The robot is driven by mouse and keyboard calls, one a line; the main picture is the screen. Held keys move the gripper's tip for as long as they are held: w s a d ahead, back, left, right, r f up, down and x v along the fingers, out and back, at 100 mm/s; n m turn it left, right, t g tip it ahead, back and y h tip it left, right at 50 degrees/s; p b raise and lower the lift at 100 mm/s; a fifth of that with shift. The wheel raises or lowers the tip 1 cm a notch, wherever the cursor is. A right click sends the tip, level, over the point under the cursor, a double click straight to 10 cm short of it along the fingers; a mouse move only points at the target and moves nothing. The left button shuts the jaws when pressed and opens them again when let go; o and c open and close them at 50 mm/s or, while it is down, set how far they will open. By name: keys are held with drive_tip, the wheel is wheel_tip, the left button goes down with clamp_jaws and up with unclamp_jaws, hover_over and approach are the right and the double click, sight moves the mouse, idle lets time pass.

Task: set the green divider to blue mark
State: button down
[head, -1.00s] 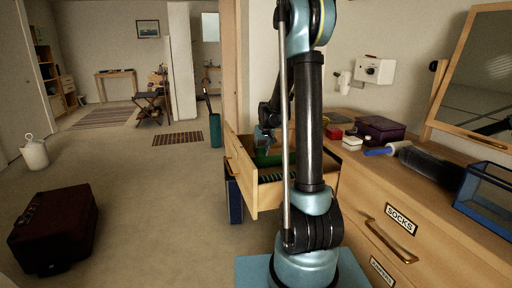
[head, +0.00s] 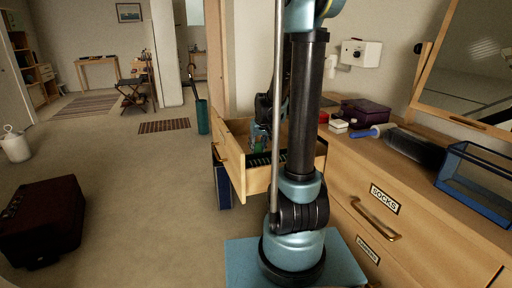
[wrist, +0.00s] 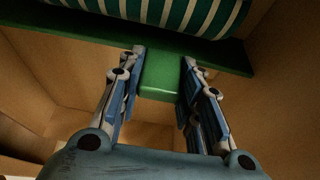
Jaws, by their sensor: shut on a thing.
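The green divider (wrist: 230,58) crosses the open drawer in the wrist view, with a thick green tab (wrist: 161,80) sticking out toward my gripper. My gripper (wrist: 162,72) has its two fingers on either side of this tab and is shut on it. In the head view my gripper (head: 262,137) is down inside the open drawer (head: 257,182), partly behind my arm. I cannot make out the divider clearly there. No blue mark shows in either view.
A dark green, white-striped item (wrist: 165,12) lies just beyond the divider. A dresser top (head: 350,148) at right holds a purple box (head: 366,112), a lint roller (head: 372,131) and a blue-framed glass box (head: 478,182). A dark red suitcase (head: 42,218) lies on open floor at left.

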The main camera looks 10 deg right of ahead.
drive_tip(key=c, duration=1.1)
unclamp_jaws()
drive_tip(key=shift+v, duration=5.95)
drive_tip(key=s+f, duration=0.3)
drive_tip(key=s, duration=0.6)
drive_tip(key=s+d+f+m+g, duration=0.1)
drive_tip(key=s+f, duration=0.2)
drive_tip(key=s, duration=0.6)
drive_tip(key=s+d+f+m+g, duration=0.1)
drive_tip(key=s+f, duration=0.3)
drive_tip(key=s, duration=0.5)
drive_tip(key=shift+s+h, duration=0.25)
drive_tip(key=shift+h, duration=0.15)
